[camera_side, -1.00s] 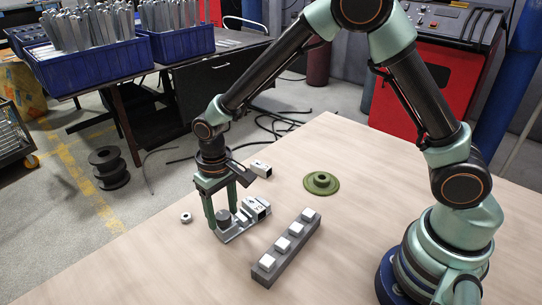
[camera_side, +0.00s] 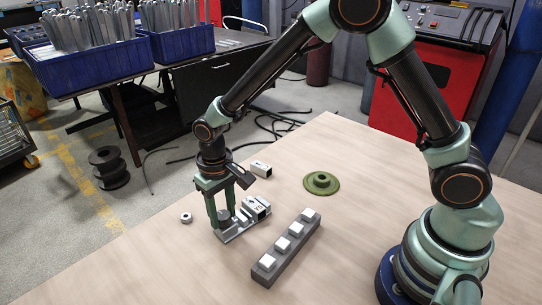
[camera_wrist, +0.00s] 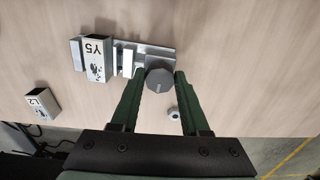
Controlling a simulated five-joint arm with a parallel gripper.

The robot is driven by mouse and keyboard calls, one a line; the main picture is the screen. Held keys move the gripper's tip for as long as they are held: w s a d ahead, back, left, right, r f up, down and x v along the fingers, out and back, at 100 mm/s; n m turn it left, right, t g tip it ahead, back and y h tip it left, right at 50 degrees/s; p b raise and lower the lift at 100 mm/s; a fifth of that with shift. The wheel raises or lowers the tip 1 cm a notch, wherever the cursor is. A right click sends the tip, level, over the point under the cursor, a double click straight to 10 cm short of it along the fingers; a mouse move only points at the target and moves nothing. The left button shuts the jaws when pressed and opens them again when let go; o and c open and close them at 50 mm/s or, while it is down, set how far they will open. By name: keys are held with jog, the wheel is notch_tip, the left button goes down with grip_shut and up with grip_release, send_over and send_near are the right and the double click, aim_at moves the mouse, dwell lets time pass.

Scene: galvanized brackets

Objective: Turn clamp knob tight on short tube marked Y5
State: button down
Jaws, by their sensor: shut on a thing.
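The short tube marked Y5 (camera_side: 256,208) is a square metal tube lying at the right end of a metal clamp (camera_side: 236,230). In the wrist view its Y5 label (camera_wrist: 95,58) shows at the left of the clamp plate (camera_wrist: 155,52). The clamp knob (camera_wrist: 160,82) is a round grey knob with a pale line on its top. My gripper (camera_side: 223,219) points down at the clamp. In the wrist view my gripper (camera_wrist: 161,76) has one finger on each side of the knob, shut on it. The tube's far side is hidden.
Another short tube marked L2 (camera_wrist: 42,102) lies apart, behind the clamp in the side view (camera_side: 261,169).

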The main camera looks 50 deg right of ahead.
jog(key=m, duration=0.4)
jog(key=shift+m, duration=0.3)
jog(key=m, duration=0.3)
jog(key=shift+m, duration=0.4)
jog(key=m, duration=0.4)
jog(key=shift+m, duration=0.4)
jog(key=m, duration=0.4)
jog(key=shift+c, duration=2.4)
grip_release()
